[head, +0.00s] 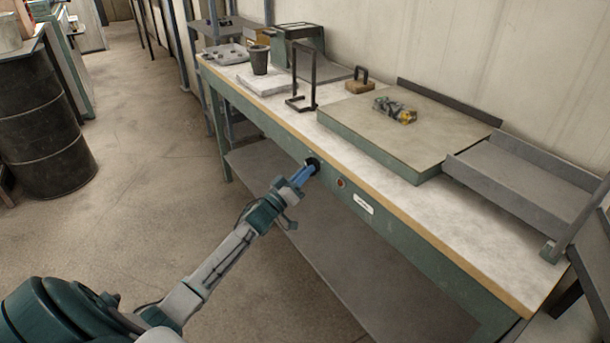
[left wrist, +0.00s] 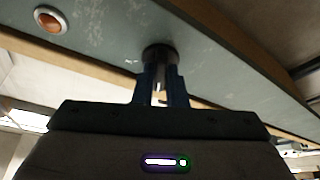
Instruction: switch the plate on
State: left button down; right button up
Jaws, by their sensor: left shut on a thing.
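A dark round knob (head: 313,163) sits on the green front panel of the workbench. My left gripper (head: 304,174) reaches it from the front with its blue fingers shut on it. In the left wrist view, the fingers (left wrist: 160,78) meet the knob (left wrist: 160,53) on both sides. Part of the knob is hidden by the fingers. A round red-orange light or button (head: 340,183) is to the right of the knob; it also shows in the left wrist view (left wrist: 50,20). I cannot tell whether it is lit. A wide flat plate (head: 400,130) with green sides lies on the bench top.
A small part with yellow on it (head: 395,110) lies on the plate. A grey tray (head: 520,178) is at the right. A black wire stand (head: 303,80) and a dark cup (head: 259,60) stand further left. A lower shelf (head: 330,250) runs under the bench.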

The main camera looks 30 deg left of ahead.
pick_arm(q)
jog(key=shift+w+a+m+g+h+b, duration=0.15)
jog(key=shift+m+g+h+b, duration=0.95)
jog(key=shift+m, duration=2.25)
jog(key=shift+a+m+g+h+b, duration=0.2)
jog(key=shift+m+g+h+b, duration=0.25)
jog(key=shift+m+h, duration=2.1)
jog(key=shift+w+a+m+g+h+b, duration=0.15)
jog(key=shift+m+g+h+b, duration=0.55)
jog(key=shift+m, duration=3.5)
pick_arm(e)
jog(key=shift+w+a+f+t+y, duration=0.2)
jog(key=shift+w+a+t+y, duration=0.15)
jog(key=shift+a+t, duration=0.3)
jog(key=shift+w+a+f+t+y, duration=0.15)
jog(key=shift+w+a+t+y, duration=0.15)
jog(key=shift+a+t, duration=0.3)
jog(key=shift+w+a+f+t+y, duration=0.25)
jog(key=shift+w+a+t, duration=0.15)
jog(key=shift+a+t, duration=0.2)
pick_arm(q)
jog(key=shift+s+m+g, duration=0.1)
jog(key=shift+m+g, duration=0.2)
jog(key=shift+g, duration=0.05)
pick_arm(e)
jog(key=shift+r, duration=0.1)
pick_arm(q)
jog(key=c, duration=1.5)
grip_release()
jog(key=shift+r, duration=0.1)
